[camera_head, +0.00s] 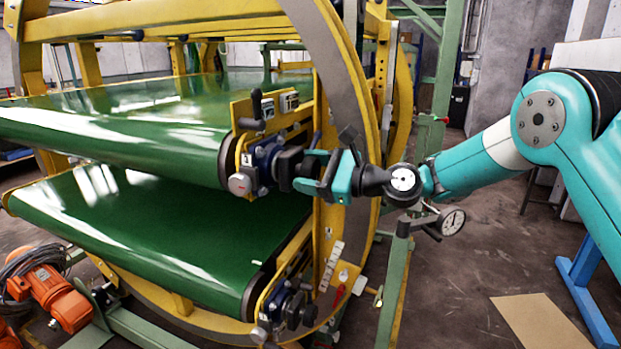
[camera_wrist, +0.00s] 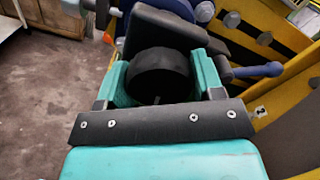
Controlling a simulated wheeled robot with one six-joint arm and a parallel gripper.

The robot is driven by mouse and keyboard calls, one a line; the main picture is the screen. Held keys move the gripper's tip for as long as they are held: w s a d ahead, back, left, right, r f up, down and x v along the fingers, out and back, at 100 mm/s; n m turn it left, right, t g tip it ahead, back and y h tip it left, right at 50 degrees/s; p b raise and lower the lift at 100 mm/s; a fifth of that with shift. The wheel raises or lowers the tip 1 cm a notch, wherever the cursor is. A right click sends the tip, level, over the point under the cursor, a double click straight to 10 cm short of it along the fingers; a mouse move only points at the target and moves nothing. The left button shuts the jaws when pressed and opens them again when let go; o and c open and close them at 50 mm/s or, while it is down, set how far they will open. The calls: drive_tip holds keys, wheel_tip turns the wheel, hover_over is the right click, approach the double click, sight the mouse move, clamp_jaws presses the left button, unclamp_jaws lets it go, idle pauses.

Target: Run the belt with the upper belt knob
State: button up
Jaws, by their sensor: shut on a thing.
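The upper belt knob (camera_head: 287,166) is black and sits on a blue housing (camera_head: 264,163) at the right end of the upper green belt (camera_head: 110,125). In the wrist view the round black knob (camera_wrist: 165,74) lies between two teal fingers. My gripper (camera_head: 308,172) reaches in from the right and is shut on the knob; it also shows in the wrist view (camera_wrist: 162,85). The fingers hide part of the knob's sides.
A yellow ring frame (camera_head: 330,225) surrounds the belts. The lower green belt (camera_head: 150,235) has its own black knob (camera_head: 300,311) below. A round dial gauge (camera_head: 452,221) hangs near my wrist. An orange motor (camera_head: 60,300) stands at the lower left.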

drive_tip(key=n+b, duration=0.4)
drive_tip(key=shift+f+n, duration=0.3)
drive_tip(key=shift+f, duration=0.05)
drive_tip(key=n+b, duration=0.4)
drive_tip(key=b, duration=0.1)
drive_tip(key=shift+n, duration=0.3)
drive_tip(key=n+b, duration=0.4)
drive_tip(key=b, duration=0.1)
drive_tip(key=shift+n, duration=0.3)
drive_tip(key=n+b, duration=0.4)
drive_tip(key=shift+b, duration=0.3)
drive_tip(key=n+b, duration=0.4)
drive_tip(key=n, duration=0.1)
drive_tip(key=n+b, duration=0.3)
drive_tip(key=n, duration=0.1)
drive_tip(key=shift+n, duration=0.3)
drive_tip(key=n+b, duration=0.3)
drive_tip(key=n, duration=0.2)
drive_tip(key=shift+r+n+b, duration=0.15)
drive_tip(key=shift+n+b, duration=0.7)
drive_tip(key=shift+n, duration=1.25)
drive_tip(key=shift+r, duration=0.1)
